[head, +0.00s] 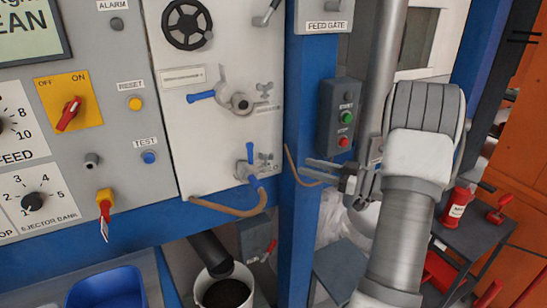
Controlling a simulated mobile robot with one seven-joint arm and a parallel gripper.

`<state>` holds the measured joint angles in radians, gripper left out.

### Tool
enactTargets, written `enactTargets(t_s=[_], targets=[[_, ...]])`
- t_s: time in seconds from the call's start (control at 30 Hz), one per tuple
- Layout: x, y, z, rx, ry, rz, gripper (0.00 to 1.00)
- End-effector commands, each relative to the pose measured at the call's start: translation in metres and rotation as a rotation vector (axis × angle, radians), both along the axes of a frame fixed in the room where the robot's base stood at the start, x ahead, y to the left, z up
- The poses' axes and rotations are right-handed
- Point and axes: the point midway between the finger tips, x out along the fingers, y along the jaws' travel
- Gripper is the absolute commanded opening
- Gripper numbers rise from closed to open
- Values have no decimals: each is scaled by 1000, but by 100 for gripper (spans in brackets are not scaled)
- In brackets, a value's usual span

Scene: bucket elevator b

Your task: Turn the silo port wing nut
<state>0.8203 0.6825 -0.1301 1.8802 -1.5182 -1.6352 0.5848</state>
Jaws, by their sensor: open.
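Two metal port fittings with blue handles are on the cream panel. The upper fitting (240,102) has its handle pointing left, and a small wing-shaped nut (264,89) is at its upper right. I cannot read which one is the silo port. My gripper (311,171) is open and points left, in front of the blue post. It appears to the right of the lower fitting, apart from it, with nothing visible between its fingers.
A blue post (298,230) stands between the panel and my arm. A start/stop box (339,116) is above my gripper. The brown hose (232,208) hangs below the lower fitting. A white bucket (224,292) stands under a black spout. A dark cart (470,232) is at right.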

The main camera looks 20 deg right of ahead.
Motion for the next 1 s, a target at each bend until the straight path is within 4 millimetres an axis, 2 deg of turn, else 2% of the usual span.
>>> enactTargets(t_s=[0.3, 0.5, 0.7, 0.97, 1.0], targets=[[57, 43, 0, -1, 1, 3, 46], [81, 61, 0, 0, 0, 1, 46], [92, 68, 0, -1, 0, 0, 46], [92, 68, 0, -1, 1, -1, 46], [92, 68, 0, -1, 1, -1, 41]])
